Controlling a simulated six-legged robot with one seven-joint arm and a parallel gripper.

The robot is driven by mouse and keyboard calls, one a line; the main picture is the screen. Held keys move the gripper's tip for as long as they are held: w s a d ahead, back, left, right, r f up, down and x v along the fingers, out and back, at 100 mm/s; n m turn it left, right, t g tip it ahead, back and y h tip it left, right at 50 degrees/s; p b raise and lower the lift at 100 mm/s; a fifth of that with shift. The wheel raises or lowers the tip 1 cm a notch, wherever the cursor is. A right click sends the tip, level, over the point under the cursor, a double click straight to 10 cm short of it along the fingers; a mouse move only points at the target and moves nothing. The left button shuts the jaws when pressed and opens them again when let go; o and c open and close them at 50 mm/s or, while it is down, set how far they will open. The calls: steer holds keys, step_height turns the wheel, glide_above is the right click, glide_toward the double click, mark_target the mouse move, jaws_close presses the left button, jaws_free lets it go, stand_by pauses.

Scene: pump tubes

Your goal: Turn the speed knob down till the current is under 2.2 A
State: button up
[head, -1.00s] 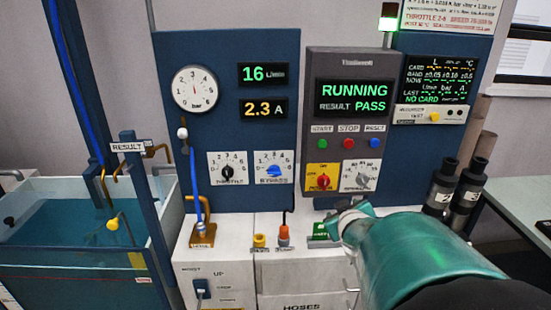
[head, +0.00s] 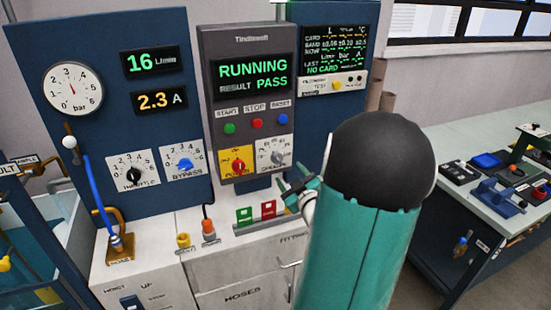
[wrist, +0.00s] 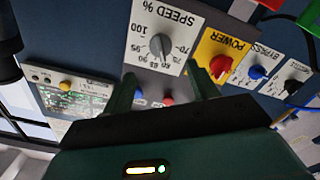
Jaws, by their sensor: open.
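The grey speed knob (head: 278,157) sits on a white dial plate at the lower right of the control panel. It also shows upside down in the wrist view (wrist: 160,46), with the "SPEED %" lettering. The current display (head: 160,101) reads 2.3 A in yellow. My gripper (head: 297,187) is open and empty, just below and right of the speed plate in the head view. In the wrist view its two fingers (wrist: 166,86) stand apart, with the knob ahead of the gap. The gripper looks apart from the knob.
The red power knob (head: 238,166) is directly left of the speed knob. The blue bypass knob (head: 184,164) and black throttle knob (head: 133,175) are farther left. The screen (head: 253,78) reads RUNNING, PASS. A workbench (head: 470,150) is at right.

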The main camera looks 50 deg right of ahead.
mark_target(279, 160)
steer(key=x, duration=1)
steer(key=shift+w, duration=0.15)
steer(key=shift+c, duration=0.5)
steer(key=c, duration=0.9)
